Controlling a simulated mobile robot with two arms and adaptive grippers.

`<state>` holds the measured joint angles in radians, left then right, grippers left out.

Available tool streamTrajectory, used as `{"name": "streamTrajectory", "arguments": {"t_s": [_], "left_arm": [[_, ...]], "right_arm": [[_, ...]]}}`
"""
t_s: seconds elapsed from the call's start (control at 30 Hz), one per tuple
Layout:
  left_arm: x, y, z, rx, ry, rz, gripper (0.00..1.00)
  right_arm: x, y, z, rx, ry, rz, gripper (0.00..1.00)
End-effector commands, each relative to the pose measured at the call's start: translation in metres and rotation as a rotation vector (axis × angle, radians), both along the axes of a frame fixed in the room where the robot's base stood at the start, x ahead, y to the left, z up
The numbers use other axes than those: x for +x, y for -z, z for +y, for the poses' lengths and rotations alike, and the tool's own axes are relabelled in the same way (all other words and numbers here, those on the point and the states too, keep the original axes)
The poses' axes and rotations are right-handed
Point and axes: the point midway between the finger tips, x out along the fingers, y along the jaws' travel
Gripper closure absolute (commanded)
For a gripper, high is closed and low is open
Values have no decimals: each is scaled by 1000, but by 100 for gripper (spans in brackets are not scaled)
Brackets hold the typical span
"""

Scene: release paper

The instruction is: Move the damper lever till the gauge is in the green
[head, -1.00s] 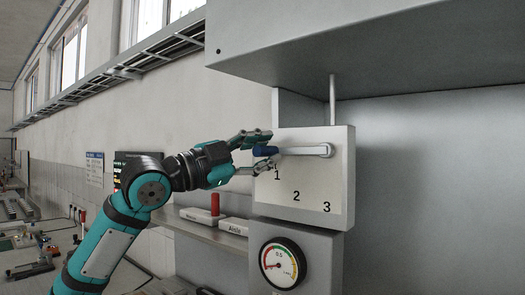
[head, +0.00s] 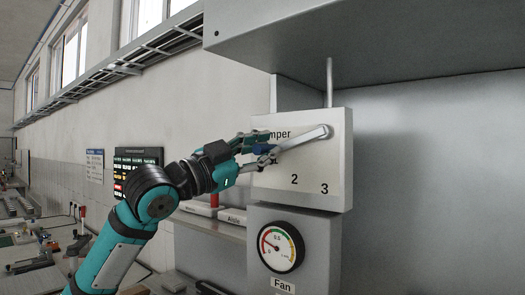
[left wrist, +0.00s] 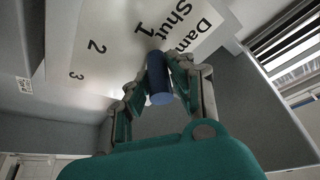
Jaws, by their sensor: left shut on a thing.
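The damper lever (head: 303,138) is a silver bar with a blue grip (head: 263,149), pivoted at its right end on a pale panel (head: 333,160) marked 2 and 3. It slopes down to the left. My left gripper (head: 267,148) is shut on the blue grip; the left wrist view shows the grip (left wrist: 159,85) between the two fingers (left wrist: 160,64). The round gauge (head: 281,247) sits below the panel. Its thin needle points to the left part of the dial, away from the green arc near the top. My right gripper is not in view.
A large grey hood (head: 380,45) overhangs the panel, with a thin rod (head: 329,85) between them. A shelf on the left carries a red cylinder (head: 214,199) and a white "Aisle" sign (head: 232,217). A "Fan" label (head: 283,285) is under the gauge.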

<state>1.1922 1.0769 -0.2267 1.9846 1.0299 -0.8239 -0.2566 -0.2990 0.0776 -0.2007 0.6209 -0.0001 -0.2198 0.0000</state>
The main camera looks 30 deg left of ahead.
Motion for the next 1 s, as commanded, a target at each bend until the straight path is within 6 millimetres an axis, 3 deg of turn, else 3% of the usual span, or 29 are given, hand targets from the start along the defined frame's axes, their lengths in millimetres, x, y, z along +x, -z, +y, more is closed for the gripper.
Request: {"name": "streamTrajectory", "arguments": {"t_s": [0.37, 0.4, 0.57, 0.83, 1.0], "left_arm": [[1, 4, -2, -29, 2, 6, 100], [1, 4, -2, -29, 2, 6, 75], [0, 3, -2, -29, 2, 5, 56], [-1, 3, -1, -28, 1, 4, 56], [-13, 9, 5, -28, -3, 6, 56]], "right_arm": [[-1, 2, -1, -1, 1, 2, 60], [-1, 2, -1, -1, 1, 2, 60], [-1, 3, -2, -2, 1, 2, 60], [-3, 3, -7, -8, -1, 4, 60], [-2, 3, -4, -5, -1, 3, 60]]}}
